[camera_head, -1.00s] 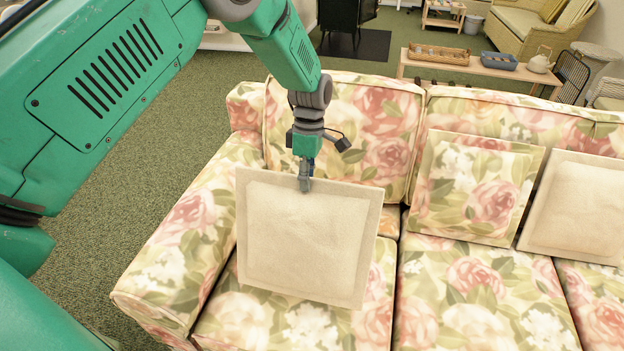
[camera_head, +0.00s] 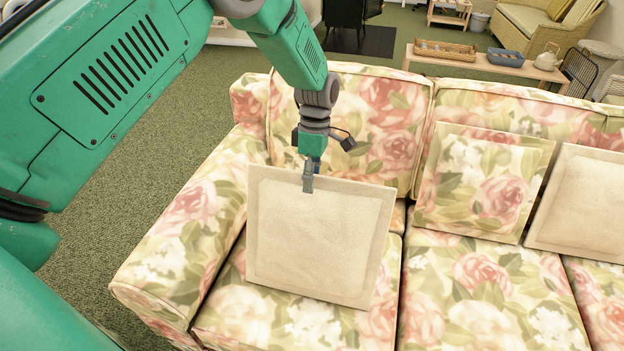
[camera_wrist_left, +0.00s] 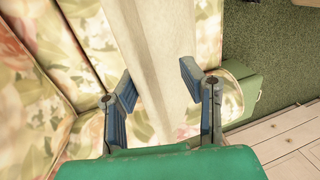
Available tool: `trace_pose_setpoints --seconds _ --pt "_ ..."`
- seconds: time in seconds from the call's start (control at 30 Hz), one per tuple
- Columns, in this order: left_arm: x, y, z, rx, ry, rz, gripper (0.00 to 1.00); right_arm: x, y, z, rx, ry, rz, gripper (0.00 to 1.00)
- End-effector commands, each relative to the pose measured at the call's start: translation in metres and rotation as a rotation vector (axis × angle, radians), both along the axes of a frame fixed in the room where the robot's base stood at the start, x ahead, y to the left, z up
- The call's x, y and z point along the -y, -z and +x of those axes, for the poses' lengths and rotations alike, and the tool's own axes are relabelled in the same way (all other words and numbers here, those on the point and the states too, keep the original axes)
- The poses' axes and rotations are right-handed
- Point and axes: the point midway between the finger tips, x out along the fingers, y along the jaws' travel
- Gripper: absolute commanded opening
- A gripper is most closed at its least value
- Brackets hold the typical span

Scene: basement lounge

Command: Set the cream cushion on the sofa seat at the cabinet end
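The cream cushion (camera_head: 318,235) is a square pad with a flat border. It is tilted upright over the sofa seat (camera_head: 232,318) at the left end, beside the left armrest (camera_head: 185,230). I cannot tell whether its lower edge touches the seat. In the left wrist view, the cushion (camera_wrist_left: 163,60) runs between the two fingers of the gripper (camera_wrist_left: 160,85). My right gripper is not in view.
A floral cushion (camera_head: 482,185) and another cream cushion (camera_head: 585,208) lean on the backrest to the right. Behind the sofa stands a low table (camera_head: 480,66) with a basket (camera_head: 445,50), a blue tray (camera_head: 505,58) and a teapot (camera_head: 547,57). Green carpet (camera_head: 190,110) lies left.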

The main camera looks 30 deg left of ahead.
Motion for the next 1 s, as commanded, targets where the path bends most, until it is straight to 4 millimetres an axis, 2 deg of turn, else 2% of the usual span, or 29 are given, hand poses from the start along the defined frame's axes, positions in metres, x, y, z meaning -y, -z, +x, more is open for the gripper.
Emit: trace_pose_setpoints --seconds 0.17,0.4,0.6,0.73,1.0 --pt "0.000 -0.023 0.007 0.006 0.000 0.002 0.35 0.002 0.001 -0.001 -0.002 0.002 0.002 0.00" --pt "-0.011 -0.071 0.019 0.005 0.000 -0.005 0.35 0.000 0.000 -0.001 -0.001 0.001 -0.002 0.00" --pt "-0.018 -0.100 0.026 0.002 -0.002 -0.008 0.35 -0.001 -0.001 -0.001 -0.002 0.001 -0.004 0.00" --pt "-0.017 -0.110 0.028 0.001 -0.002 -0.008 0.35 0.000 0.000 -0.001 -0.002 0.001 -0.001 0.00" --pt "-0.015 -0.113 0.028 0.000 -0.001 -0.005 0.35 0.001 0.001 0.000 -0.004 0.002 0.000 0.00"
